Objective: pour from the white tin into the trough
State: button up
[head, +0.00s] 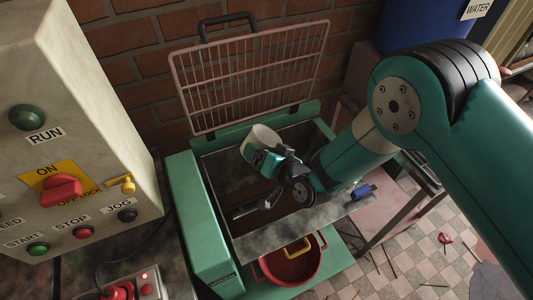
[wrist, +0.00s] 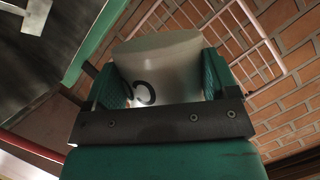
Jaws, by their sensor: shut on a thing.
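The white tin (head: 261,138) is between the fingers of my gripper (head: 262,163), over the trough in the head view. In the wrist view the pale tin (wrist: 160,62) fills the space between two green finger pads, and my gripper (wrist: 165,85) is shut on it. A dark curved mark shows on its side. Its mouth and contents are hidden, and I cannot tell how far it is tilted. The trough (head: 222,172) is a steel-walled, green-framed basin below, partly hidden by my gripper. I see nothing pouring.
A pink wire guard (head: 250,78) stands raised behind the trough against the brick wall. A control box (head: 75,120) with a red switch stands close on the left. A red pot (head: 290,269) sits below the trough's front. A blue container (head: 422,22) is at the back right.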

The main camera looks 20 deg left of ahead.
jog(key=m+y+b, duration=0.1)
jog(key=m+b, duration=0.1)
jog(key=b, duration=0.1)
jog(key=shift+f+g, duration=0.2)
jog(key=shift+g, duration=0.2)
jog(key=m+b, duration=0.1)
jog(key=b, duration=0.1)
jog(key=m+y+b, duration=0.1)
jog(key=b, duration=0.1)
jog(key=m+y+b, duration=0.1)
jog(key=b, duration=0.2)
jog(key=shift+w+d+f+m, duration=0.1)
jog(key=shift+w+d+m, duration=0.15)
jog(key=shift+m, duration=0.15)
jog(key=m+b, duration=0.1)
jog(key=b, duration=0.1)
jog(key=w+m+y+b, duration=0.1)
jog(key=b, duration=0.1)
jog(key=shift+d+m, duration=0.35)
jog(key=shift+m, duration=0.05)
jog(key=shift+w+d+r+m+y+b, duration=0.15)
jog(key=shift+r+m+y+b, duration=0.1)
jog(key=shift+m+b, duration=0.3)
jog(key=shift+w+d+r+m+y+b, duration=0.15)
jog(key=shift+m+y+b, duration=0.1)
jog(key=shift+m+b, duration=0.3)
jog(key=shift+s, duration=0.1)
